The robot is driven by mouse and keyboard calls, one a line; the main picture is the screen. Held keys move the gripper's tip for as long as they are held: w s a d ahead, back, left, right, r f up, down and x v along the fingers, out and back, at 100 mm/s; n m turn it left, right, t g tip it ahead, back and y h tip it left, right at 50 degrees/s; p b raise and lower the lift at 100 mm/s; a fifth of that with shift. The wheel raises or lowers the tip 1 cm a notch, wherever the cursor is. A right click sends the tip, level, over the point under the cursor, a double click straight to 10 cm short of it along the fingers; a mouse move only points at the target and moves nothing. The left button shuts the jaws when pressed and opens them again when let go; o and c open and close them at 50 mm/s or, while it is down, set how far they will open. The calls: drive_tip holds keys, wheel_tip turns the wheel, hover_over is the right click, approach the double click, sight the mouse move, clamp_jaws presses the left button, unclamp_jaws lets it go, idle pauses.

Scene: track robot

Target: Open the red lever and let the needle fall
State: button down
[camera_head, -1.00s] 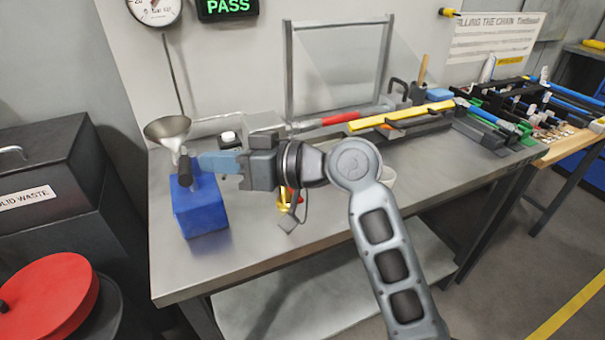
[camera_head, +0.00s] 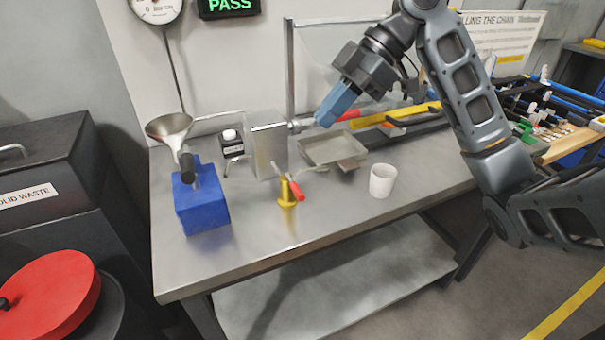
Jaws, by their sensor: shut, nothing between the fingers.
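A red lever (camera_head: 296,190) sits on top of a small brass-coloured valve (camera_head: 287,196) near the middle of the bench. A gauge (camera_head: 156,8) with a white dial hangs on the wall at the top left; its upper part is cut off, and the needle is too small to read. My gripper (camera_head: 325,121) is shut and empty. It is up in the air, above and to the right of the red lever, clear of it, with its blue fingers pointing down and left.
A blue block (camera_head: 203,208) with a dark handle and a metal funnel (camera_head: 169,127) stand at the left. A metal box (camera_head: 268,150), a shallow tray (camera_head: 330,150) and a white cup (camera_head: 382,181) surround the valve. The bench front is clear. A green PASS display (camera_head: 229,5) is on the wall.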

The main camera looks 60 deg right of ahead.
sight(297, 189)
drive_tip(key=s+d, duration=0.1)
drive_tip(key=s+d+g, duration=0.1)
drive_tip(key=s, duration=0.1)
drive_tip(key=shift+r, duration=0.15)
drive_tip(key=shift+w+h, duration=0.1)
drive_tip(key=shift+h, duration=0.2)
drive_tip(key=x, duration=1.4)
drive_tip(key=shift+a+p, duration=0.2)
drive_tip(key=shift+p, duration=0.15)
